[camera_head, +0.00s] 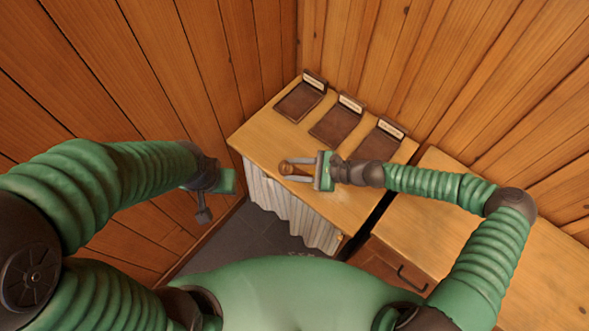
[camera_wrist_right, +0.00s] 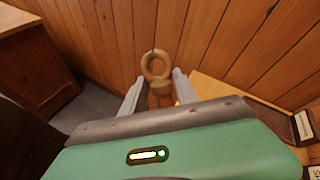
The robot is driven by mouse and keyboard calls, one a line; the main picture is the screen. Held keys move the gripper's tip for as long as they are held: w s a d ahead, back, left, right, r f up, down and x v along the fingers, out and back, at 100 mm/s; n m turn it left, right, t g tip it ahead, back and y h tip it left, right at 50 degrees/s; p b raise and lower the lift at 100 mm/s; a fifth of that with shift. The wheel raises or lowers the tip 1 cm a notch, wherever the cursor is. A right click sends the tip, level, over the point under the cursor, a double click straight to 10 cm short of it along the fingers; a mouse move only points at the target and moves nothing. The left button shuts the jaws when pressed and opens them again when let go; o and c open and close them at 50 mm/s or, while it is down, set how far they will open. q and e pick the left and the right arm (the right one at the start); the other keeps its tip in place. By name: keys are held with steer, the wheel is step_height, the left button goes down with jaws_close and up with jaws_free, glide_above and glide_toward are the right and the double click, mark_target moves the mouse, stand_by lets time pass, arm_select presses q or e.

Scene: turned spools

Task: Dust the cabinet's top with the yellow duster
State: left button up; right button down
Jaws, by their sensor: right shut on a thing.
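My right gripper (camera_head: 291,170) is over the front part of the wooden cabinet top (camera_head: 252,133) in the head view. It is shut on a brown wooden piece (camera_head: 286,167). In the right wrist view this piece shows a pale wooden ring (camera_wrist_right: 156,65) beyond the fingertips (camera_wrist_right: 157,88), with a darker wooden part between the fingers. I cannot make out a yellow duster; whether the held piece is its handle is unclear. My left gripper (camera_head: 226,182) is left of the cabinet, clear of it, and its fingers cannot be made out.
Three dark brown trays (camera_head: 299,101) (camera_head: 335,127) (camera_head: 374,147) with labelled backs stand in a row along the cabinet's back. A pale pleated curtain (camera_head: 290,208) hangs at its front. A second wooden unit (camera_head: 450,235) stands at right across a dark gap. Plank walls close off the back and left.

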steer(key=shift+w+a, duration=0.1)
steer(key=shift+w, duration=0.1)
steer(key=shift+w+r+p, duration=0.2)
steer(key=shift+r+p, duration=0.2)
steer(key=shift+r, duration=0.1)
steer(key=shift+w+a+f+p, duration=0.1)
steer(key=shift+w+a+p, duration=0.05)
steer(key=shift+p, duration=0.15)
steer(key=r, duration=0.1)
steer(key=r+p, duration=0.2)
steer(key=shift+s+r, duration=0.2)
steer(key=shift+s, duration=0.1)
steer(key=shift+w+r+p, duration=0.15)
steer(key=shift+r+p, duration=0.7)
steer(key=shift+r, duration=0.3)
